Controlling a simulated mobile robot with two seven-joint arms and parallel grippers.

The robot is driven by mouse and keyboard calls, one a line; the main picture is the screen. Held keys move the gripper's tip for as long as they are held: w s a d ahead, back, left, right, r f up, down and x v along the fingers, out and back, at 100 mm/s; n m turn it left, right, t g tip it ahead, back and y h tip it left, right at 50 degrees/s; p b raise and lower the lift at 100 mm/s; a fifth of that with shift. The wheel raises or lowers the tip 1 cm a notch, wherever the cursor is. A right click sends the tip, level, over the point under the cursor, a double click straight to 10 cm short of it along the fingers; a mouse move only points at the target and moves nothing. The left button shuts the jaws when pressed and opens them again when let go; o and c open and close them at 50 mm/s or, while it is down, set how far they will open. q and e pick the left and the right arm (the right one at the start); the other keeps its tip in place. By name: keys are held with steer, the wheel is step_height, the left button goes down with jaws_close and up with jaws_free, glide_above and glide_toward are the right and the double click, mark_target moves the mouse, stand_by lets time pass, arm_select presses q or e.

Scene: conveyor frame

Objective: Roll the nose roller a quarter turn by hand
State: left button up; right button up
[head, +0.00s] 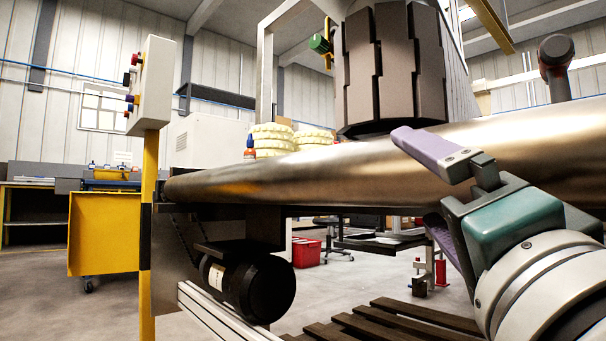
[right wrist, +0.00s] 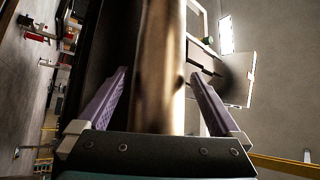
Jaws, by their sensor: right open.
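The nose roller (head: 300,172) is a long, smooth metal cylinder running across the head view, its narrow far end at the left. My right gripper (head: 415,180) comes in from the right, with lilac fingers and a teal body. Its jaws are open at the roller's near side. In the head view the upper finger overlaps the roller's face and the lower finger is below it. In the right wrist view the roller (right wrist: 165,55) shows between the two spread fingers (right wrist: 158,75). I cannot tell whether either finger touches it. My left gripper is not in view.
A black motor (head: 245,285) hangs below the roller's left end. A control box (head: 151,85) stands on a yellow post at the left. A dark ribbed drum (head: 393,68) rises behind the roller. A slatted pallet (head: 385,322) lies on the floor below.

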mark_target(413, 206)
steer(key=shift+x, duration=1.8)
steer(key=shift+c, duration=0.2)
steer(key=c, duration=0.9)
steer(key=shift+c, duration=0.2)
step_height(413, 206, up, 2)
steer(key=m+g+h+p, duration=0.1)
steer(key=m+p, duration=0.1)
steer(key=p, duration=0.5)
steer(key=m+g+h+p, duration=0.1)
steer(key=m+g+p, duration=0.1)
steer(key=p, duration=0.6)
steer(key=shift+s+a+r+m+g+p, duration=0.1)
steer(key=shift+m+g+p, duration=0.2)
steer(key=shift+m, duration=0.1)
steer(key=m+g+p, duration=0.2)
steer(key=p, duration=0.9)
steer(key=m+g+y+p, duration=0.1)
steer(key=m+g+p, duration=0.2)
steer(key=p, duration=0.8)
steer(key=shift+y, duration=0.3)
steer(key=shift+m+g+p, duration=0.3)
steer(key=shift+g+p, duration=0.1)
steer(key=shift+p, duration=0.45)
